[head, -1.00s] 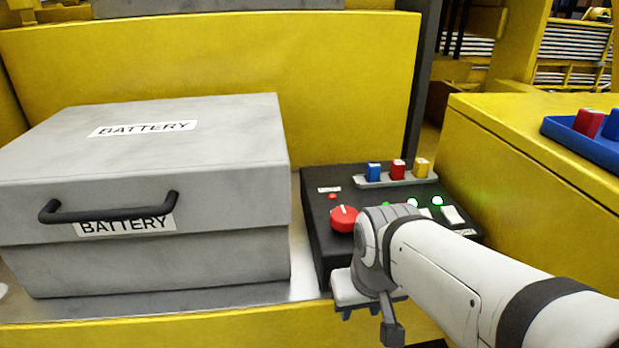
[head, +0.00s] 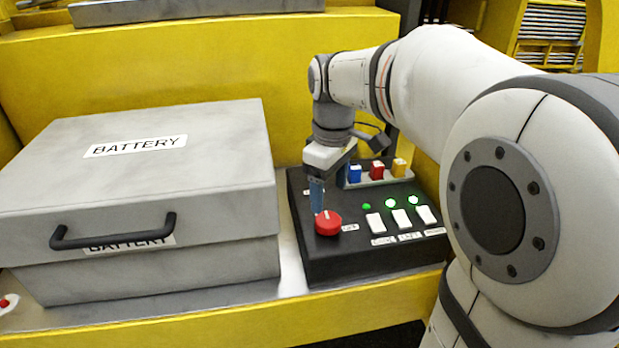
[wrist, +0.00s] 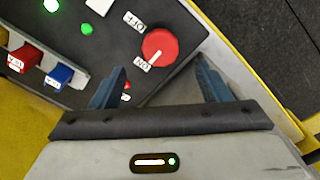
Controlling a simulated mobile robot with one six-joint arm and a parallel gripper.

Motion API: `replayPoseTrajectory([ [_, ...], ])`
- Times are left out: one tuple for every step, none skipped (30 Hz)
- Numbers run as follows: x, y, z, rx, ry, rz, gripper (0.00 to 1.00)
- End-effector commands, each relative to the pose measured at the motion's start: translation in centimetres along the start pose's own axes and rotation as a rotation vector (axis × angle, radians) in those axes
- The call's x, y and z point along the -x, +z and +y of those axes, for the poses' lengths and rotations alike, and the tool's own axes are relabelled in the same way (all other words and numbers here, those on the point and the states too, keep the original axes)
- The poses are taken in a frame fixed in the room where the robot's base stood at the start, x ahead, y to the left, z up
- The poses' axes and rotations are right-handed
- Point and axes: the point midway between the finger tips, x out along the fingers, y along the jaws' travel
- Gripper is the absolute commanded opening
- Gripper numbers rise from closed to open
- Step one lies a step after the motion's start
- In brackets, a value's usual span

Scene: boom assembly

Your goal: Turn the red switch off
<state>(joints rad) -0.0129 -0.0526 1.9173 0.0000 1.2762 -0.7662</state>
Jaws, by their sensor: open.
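The red switch (head: 328,223) is a round knob on the black control box (head: 350,262). In the wrist view the red knob (wrist: 165,42) has a white mark turned toward the ON label (wrist: 141,66); the OFF label (wrist: 133,21) is at its upper left. My gripper (head: 318,208) points down just behind the knob in the head view. In the wrist view my gripper (wrist: 161,68) is open and empty, with its blue fingers apart and the knob ahead, between their directions. Contact cannot be told.
Several white switches (head: 400,218) with green lights sit right of the knob. A rack of blue, red and yellow blocks (head: 377,172) stands at the box's back. A grey battery case (head: 150,195) is close on the left. A yellow wall (head: 200,65) rises behind.

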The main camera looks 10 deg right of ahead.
Motion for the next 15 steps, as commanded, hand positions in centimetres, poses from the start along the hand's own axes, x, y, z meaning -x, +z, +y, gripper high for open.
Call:
replayPoseTrajectory([
  [-0.4, 0.0, 0.0, 0.005, -0.003, -0.003, 0.70],
  [-0.8, 0.0, 0.0, 0.006, -0.004, -0.004, 0.70],
  [-1.4, 0.0, 0.0, 0.006, -0.004, -0.004, 0.70],
  [-1.9, 0.0, -0.1, 0.005, -0.004, -0.004, 0.70],
  [-2.5, 0.0, -0.1, 0.005, -0.004, -0.004, 0.70],
  [-3.1, 0.0, -0.1, 0.005, -0.005, -0.005, 0.70],
  [-3.6, 0.0, -0.1, 0.005, -0.005, -0.005, 0.70],
  [-4.2, 0.0, -0.1, 0.004, -0.005, -0.005, 0.70],
  [-4.7, 0.0, -0.1, 0.004, -0.004, -0.004, 0.70],
  [-5.2, 0.0, -0.1, 0.004, -0.004, -0.004, 0.70],
  [-5.6, 0.0, -0.1, 0.004, -0.004, -0.004, 0.70],
  [-6.1, 0.0, -0.1, 0.004, -0.003, -0.003, 0.70],
  [-6.4, 0.0, -0.1, 0.004, -0.003, -0.003, 0.70],
  [-6.7, 0.0, -0.1, 0.004, -0.003, -0.003, 0.70],
  [-7.0, 0.0, -0.1, 0.004, -0.002, -0.002, 0.70],
])
